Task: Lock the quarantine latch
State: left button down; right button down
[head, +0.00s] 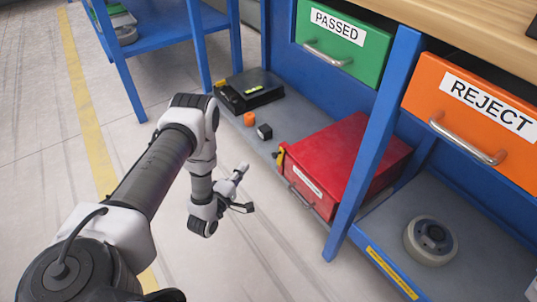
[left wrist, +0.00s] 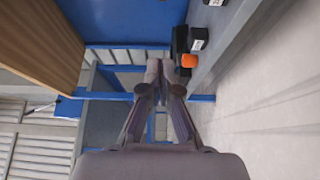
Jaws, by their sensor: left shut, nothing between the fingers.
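The red quarantine box (head: 345,158) sits on the blue lower shelf, with a white label (head: 306,180) and a metal handle on its front. A small yellow-and-black latch (head: 281,155) is at the left end of its front; its exact position is too small to tell. My left gripper (head: 243,190) is in front of the box, over the floor, apart from the latch and to its lower left. It is shut and empty; its fingers also show in the left wrist view (left wrist: 160,88). The box and latch are not clear there. My right gripper is not in view.
An orange block (head: 249,119), a dark block (head: 264,131) and a black case (head: 250,92) lie on the shelf left of the box. Green PASSED (head: 342,45) and orange REJECT (head: 472,108) drawers hang above. A blue post (head: 375,140) stands at the box's right.

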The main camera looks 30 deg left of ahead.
pick_arm(q)
jog(key=w+d+b, duration=0.3)
jog(key=w+b, duration=0.2)
jog(key=w, duration=0.4)
jog(key=shift+b, duration=0.35)
